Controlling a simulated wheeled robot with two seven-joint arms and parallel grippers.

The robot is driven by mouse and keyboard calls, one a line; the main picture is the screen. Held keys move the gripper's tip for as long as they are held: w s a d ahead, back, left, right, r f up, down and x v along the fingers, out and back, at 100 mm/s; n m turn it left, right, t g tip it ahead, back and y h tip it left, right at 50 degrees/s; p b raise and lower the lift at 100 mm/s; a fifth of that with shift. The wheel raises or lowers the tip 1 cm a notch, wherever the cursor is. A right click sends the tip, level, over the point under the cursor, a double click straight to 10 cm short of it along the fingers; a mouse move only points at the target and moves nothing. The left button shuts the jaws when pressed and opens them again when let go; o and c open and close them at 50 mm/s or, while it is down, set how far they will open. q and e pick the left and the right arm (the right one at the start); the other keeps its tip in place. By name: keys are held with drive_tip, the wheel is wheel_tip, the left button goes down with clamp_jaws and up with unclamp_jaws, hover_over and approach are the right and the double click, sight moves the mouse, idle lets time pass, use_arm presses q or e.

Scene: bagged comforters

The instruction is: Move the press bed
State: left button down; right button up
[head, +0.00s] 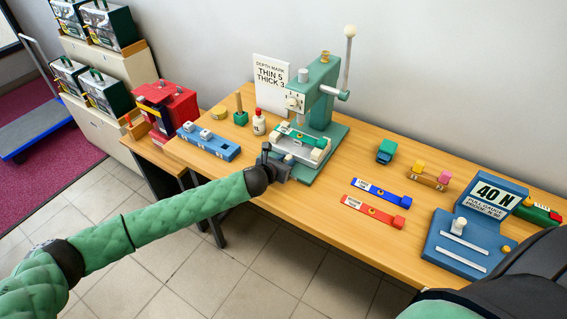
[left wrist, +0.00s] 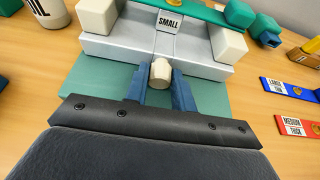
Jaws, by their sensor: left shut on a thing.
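The green press (head: 318,100) stands on the wooden table, with a lever topped by a white ball. Its bed (head: 290,150) is a silver slide with cream blocks, on the green base; it fills the upper middle of the left wrist view (left wrist: 120,50). A green bar labelled SMALL (left wrist: 168,22) lies across the bed. My left gripper (head: 278,168) is at the bed's front. Its blue fingers (left wrist: 163,84) are shut on the cream knob (left wrist: 160,70) at the bed's front edge. My right gripper is out of view.
A blue rail block (head: 208,142) and a white oil bottle (head: 259,123) stand left of the press. Blue (head: 380,191) and red (head: 373,210) labelled bars lie to its right, with a blue 40 N gauge (head: 465,240) beyond. The table's front edge is close.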

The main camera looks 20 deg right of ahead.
use_arm(q)
drive_tip(key=c, duration=1.2)
unclamp_jaws()
drive_tip(key=shift+w+d+r, duration=0.15)
drive_tip(key=shift+w, duration=0.05)
drive_tip(key=shift+o, duration=0.2)
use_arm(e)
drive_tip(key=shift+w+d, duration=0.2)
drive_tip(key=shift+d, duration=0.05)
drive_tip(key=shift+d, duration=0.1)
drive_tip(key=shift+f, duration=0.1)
use_arm(q)
drive_tip(key=shift+s, duration=0.1)
drive_tip(key=shift+s+a, duration=0.2)
drive_tip(key=shift+a, duration=0.15)
drive_tip(key=b+v, duration=0.2)
drive_tip(key=v, duration=0.3)
drive_tip(key=shift+s+a+r, duration=0.1)
drive_tip(key=shift+s+a, duration=0.1)
drive_tip(key=shift+a, duration=0.1)
drive_tip(key=shift+s+a+r+b, duration=0.3)
drive_tip(key=shift+s+a+b, duration=0.05)
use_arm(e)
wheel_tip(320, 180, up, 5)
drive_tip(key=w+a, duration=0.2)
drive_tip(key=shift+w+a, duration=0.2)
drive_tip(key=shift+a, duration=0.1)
